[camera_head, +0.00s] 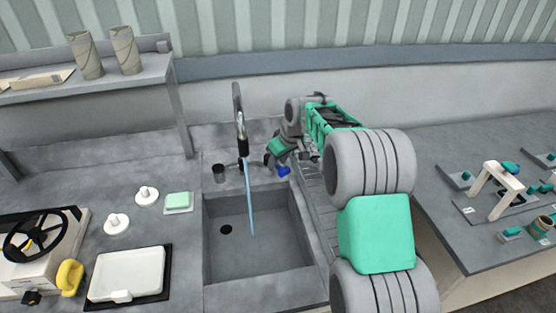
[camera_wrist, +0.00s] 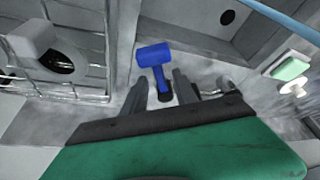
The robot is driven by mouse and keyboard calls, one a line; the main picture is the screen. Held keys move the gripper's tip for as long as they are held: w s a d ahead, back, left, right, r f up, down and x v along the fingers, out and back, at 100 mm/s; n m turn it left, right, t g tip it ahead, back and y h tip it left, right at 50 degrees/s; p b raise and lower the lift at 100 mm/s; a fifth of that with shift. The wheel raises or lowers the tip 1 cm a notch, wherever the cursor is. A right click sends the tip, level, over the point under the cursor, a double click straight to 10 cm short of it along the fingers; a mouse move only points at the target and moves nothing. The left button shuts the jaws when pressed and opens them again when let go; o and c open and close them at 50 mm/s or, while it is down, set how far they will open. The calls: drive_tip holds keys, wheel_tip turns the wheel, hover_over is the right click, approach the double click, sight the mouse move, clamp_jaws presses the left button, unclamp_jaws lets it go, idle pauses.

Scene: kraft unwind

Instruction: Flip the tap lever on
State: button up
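The tap (camera_head: 240,118) has a tall curved spout with a dark end, standing behind the sink basin (camera_head: 222,262). A thin blue stream (camera_head: 249,205) runs from the spout down into the basin, and a blue line also crosses the wrist view's top right (camera_wrist: 290,20). The blue tap lever (camera_head: 283,171) is on the right of the tap. In the wrist view the lever's blue head (camera_wrist: 154,54) lies just beyond the fingertips. My gripper (camera_wrist: 158,82) is open, its fingers apart on either side of the lever's stem. Contact cannot be told. In the head view my gripper (camera_head: 277,160) is beside the lever.
A dark cup (camera_head: 219,173) stands left of the tap. A green sponge on a white dish (camera_head: 178,202) and a white tray (camera_head: 127,274) lie left of the basin. A wire rack (camera_wrist: 60,70) is near the gripper in the wrist view. My arm covers the counter right of the basin.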

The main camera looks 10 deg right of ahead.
drive_tip(key=shift+c, duration=0.3)
clamp_jaws()
idle(1.0)
